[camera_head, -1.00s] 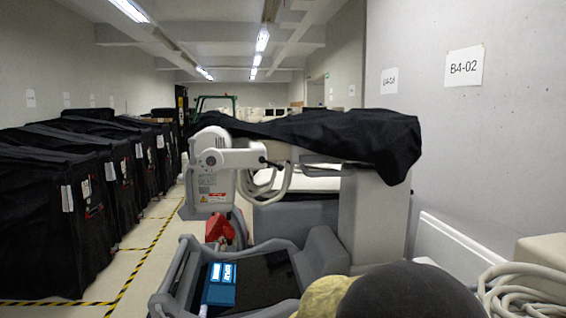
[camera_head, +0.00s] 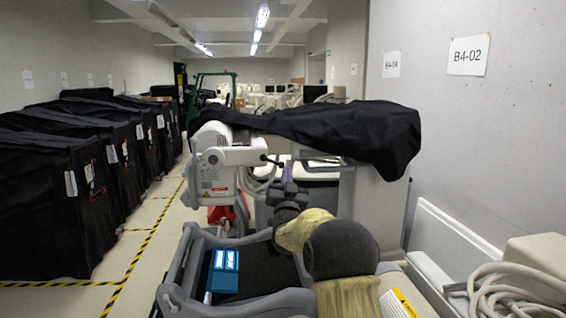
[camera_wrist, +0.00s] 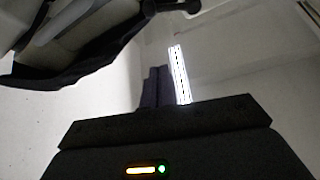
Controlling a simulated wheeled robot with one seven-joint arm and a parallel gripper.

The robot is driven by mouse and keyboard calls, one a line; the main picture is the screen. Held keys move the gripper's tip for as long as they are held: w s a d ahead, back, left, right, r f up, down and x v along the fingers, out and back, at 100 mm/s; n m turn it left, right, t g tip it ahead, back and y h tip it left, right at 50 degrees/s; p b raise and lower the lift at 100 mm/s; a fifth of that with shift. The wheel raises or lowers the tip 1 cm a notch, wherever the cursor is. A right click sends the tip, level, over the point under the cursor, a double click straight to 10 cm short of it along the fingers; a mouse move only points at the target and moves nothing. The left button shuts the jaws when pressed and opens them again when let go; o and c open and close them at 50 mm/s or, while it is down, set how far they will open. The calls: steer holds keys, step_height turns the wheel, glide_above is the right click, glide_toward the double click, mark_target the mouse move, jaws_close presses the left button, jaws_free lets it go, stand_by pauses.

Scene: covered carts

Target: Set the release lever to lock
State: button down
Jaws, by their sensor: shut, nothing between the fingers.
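A white medical machine (camera_head: 222,158) with a jointed arm stands ahead under a black cover (camera_head: 330,130). A short black-tipped lever (camera_head: 272,160) sticks out to the right from its arm joint; I take this for the release lever, but cannot read its setting. My gripper (camera_head: 288,168) is raised just right of the lever tip, apart from it as far as I can tell. In the wrist view its fingers (camera_wrist: 154,84) are together and empty. The lever is not clearly seen in the wrist view.
Black covered carts (camera_head: 45,215) line the left, beside a yellow-black floor line (camera_head: 150,235). A wall and coiled cable (camera_head: 500,290) are at the right. The left aisle floor is clear.

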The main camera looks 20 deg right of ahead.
mark_target(283, 164)
steer(key=p+x, duration=0.8)
steer(key=x, duration=0.2)
steer(key=f, duration=0.1)
steer(key=f+p, duration=0.1)
steer(key=w+f+p, duration=0.1)
steer(key=shift+a+f, duration=0.35)
steer(key=shift+f, duration=0.05)
steer(key=shift+d+f+b, duration=0.1)
steer(key=shift+f+b, duration=0.05)
steer(key=shift+b, duration=0.2)
